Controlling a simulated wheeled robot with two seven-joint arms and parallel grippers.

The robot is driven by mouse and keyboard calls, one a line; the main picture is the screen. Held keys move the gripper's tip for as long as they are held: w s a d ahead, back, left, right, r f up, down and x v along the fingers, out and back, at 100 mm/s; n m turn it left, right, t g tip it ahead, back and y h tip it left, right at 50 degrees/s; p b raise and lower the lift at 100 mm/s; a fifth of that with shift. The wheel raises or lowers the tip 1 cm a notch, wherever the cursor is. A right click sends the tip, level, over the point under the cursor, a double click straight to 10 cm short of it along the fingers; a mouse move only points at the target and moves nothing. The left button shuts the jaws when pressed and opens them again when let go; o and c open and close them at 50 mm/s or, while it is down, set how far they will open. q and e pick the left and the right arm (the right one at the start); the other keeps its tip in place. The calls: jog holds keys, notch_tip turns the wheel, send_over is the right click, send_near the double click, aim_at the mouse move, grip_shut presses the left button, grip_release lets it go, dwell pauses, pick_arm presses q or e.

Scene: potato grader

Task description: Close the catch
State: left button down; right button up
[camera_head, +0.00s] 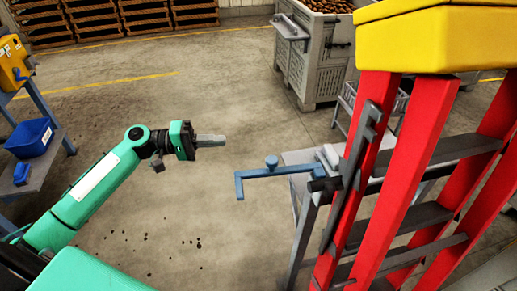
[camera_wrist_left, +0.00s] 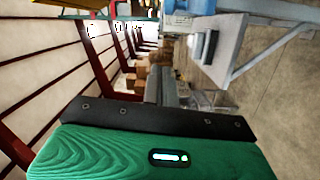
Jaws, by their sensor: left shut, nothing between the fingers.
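A red and yellow stepladder-like frame (camera_head: 405,165) stands at the right of the head view. A long dark grey bar (camera_head: 350,170) with a hooked top lies along its near red leg. A blue-grey bent lever (camera_head: 255,174) with a round knob sticks out left from a black shaft end beside that leg. I cannot tell which of these is the catch. My left gripper (camera_head: 222,140) is shut and empty, pointing right, up and left of the lever and apart from it. Its fingers also show in the left wrist view (camera_wrist_left: 165,85). My right gripper is out of view.
A grey metal table (camera_head: 301,157) stands behind the lever. A large grey crate (camera_head: 325,70) is at the back, and stacked wooden crates (camera_head: 120,18) line the far wall. A blue bin (camera_head: 30,138) sits on a stand at left. Floor between is clear.

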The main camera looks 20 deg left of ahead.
pick_arm(q)
jog(key=w+d+p, duration=0.1)
jog(key=d+p, duration=0.4)
jog(key=d, duration=0.6)
jog(key=shift+d+f, duration=0.25)
jog(key=shift+f, duration=0.2)
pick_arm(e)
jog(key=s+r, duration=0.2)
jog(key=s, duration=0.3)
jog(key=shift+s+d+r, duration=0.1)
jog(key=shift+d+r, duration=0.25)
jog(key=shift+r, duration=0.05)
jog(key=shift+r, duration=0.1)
